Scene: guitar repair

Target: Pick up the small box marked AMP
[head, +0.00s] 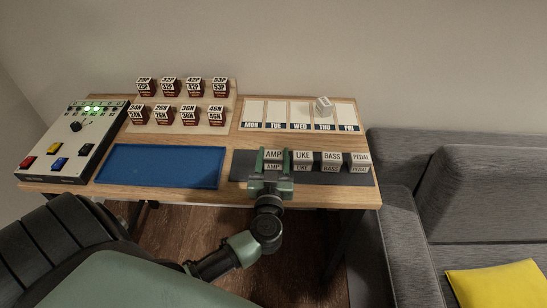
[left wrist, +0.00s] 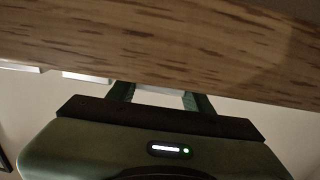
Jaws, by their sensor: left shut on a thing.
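The small white box marked AMP (head: 273,156) is at the left end of a row of boxes on the dark grey mat (head: 240,168). My left gripper (head: 272,160) reaches in from the front edge of the table, its fingers on both sides of the AMP box and shut on it. In the left wrist view, the gripper (left wrist: 161,96) shows a pale surface between its fingers. I cannot tell whether the box touches the mat or is slightly raised. My right gripper is not in view.
Boxes marked UKE (head: 303,157), BASS (head: 331,160) and PEDAL (head: 360,161) stand to the right, UKE close by. A blue tray (head: 160,166) lies left. Behind is a weekday board (head: 283,114) with a small pale block (head: 323,106) on THU. A switch box (head: 72,140) stands far left.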

